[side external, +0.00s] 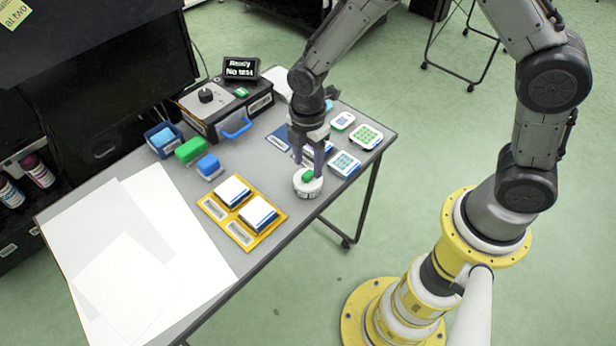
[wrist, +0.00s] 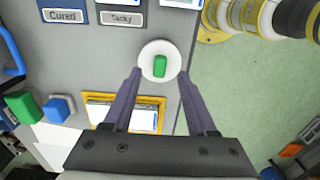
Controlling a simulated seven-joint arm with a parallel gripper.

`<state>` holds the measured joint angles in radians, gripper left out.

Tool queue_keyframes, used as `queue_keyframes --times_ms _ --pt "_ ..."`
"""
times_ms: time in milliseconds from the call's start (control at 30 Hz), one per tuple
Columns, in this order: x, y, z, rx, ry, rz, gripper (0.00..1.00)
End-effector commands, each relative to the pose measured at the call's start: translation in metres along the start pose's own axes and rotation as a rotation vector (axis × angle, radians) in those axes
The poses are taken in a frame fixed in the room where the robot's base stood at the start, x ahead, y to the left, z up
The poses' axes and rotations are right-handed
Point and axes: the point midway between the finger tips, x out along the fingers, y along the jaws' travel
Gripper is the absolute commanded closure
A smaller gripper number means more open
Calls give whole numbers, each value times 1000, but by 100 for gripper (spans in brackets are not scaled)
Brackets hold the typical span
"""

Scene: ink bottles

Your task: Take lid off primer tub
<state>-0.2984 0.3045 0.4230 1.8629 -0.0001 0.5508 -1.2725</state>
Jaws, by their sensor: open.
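A round white tub (side external: 307,190) stands near the table's front edge in the side view, with a green knob (side external: 308,175) on its white top. In the wrist view the tub's white top (wrist: 148,51) and the green knob (wrist: 160,66) lie ahead of the fingers. My gripper (side external: 309,173) is open and points down over the tub, one finger on either side of the knob. In the wrist view my gripper (wrist: 160,74) has a clear gap between its purple fingers. I cannot tell whether either finger touches the tub or knob.
A yellow tray (side external: 243,229) with white-topped blocks lies to the left. Green (side external: 189,150) and blue (side external: 208,167) blocks stand behind it. Several pads, such as one with green dots (side external: 366,136), lie to the right. White sheets (side external: 155,215) cover the table's left end.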

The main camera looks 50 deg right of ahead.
Motion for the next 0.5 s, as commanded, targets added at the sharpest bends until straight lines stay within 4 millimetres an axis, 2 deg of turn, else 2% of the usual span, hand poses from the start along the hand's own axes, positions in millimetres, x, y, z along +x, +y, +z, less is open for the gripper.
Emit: queue_keyframes --times_ms 100,200,467,500 --pt "18 -1 1 0 -1 -5 43" --pt "26 0 1 0 -1 -2 43" --pt "27 0 1 0 0 0 43" --pt "27 0 1 0 0 0 48"
